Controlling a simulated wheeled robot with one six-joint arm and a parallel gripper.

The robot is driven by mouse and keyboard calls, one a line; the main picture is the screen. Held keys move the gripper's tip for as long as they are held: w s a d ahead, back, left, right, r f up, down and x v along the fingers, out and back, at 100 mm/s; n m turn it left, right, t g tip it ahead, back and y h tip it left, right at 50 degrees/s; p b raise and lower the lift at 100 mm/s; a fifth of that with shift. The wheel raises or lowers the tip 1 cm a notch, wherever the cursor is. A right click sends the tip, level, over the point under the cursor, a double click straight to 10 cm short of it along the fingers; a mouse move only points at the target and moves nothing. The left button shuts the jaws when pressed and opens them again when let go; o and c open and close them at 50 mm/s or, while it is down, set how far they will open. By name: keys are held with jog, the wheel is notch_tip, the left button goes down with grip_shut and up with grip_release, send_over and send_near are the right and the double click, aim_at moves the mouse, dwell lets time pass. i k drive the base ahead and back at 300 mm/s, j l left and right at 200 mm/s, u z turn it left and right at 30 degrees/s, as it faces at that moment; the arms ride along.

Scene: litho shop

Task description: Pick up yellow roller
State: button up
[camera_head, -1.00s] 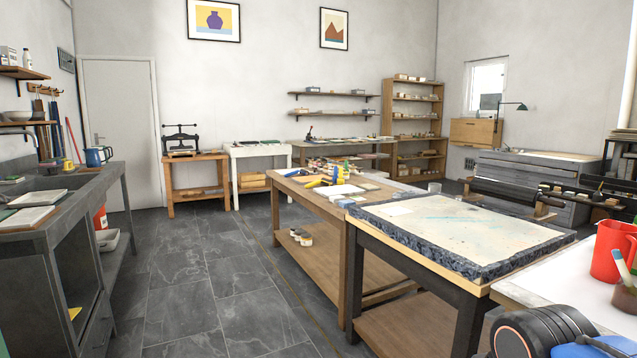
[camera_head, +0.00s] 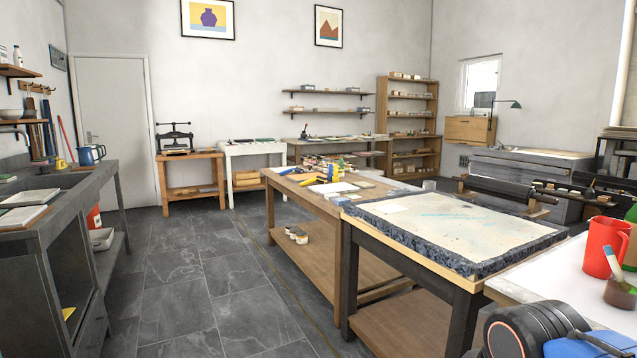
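A small yellow item (camera_head: 311,182), possibly the yellow roller, lies among tools on the long wooden table (camera_head: 304,196) in the middle of the room. It is too small and far off for its shape to be clear. My gripper cannot be made out in the view.
A stone slab (camera_head: 455,232) on a dark-legged table stands in front of the wooden table. At right, a white tabletop (camera_head: 555,268) holds a red jug (camera_head: 605,246). A grey sink bench (camera_head: 60,215) stands left. The tiled floor (camera_head: 195,270) between is clear.

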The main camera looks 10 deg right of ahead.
aim_at(312, 180)
jog(key=i+j+u, duration=0.35)
jog(key=i, duration=0.5)
jog(key=i+u, duration=0.35)
jog(key=i, duration=0.55)
jog(key=i+z, duration=0.15)
jog(key=i, duration=0.7)
jog(key=i+j+z, duration=0.1)
jog(key=i, duration=0.7)
jog(key=j, duration=0.1)
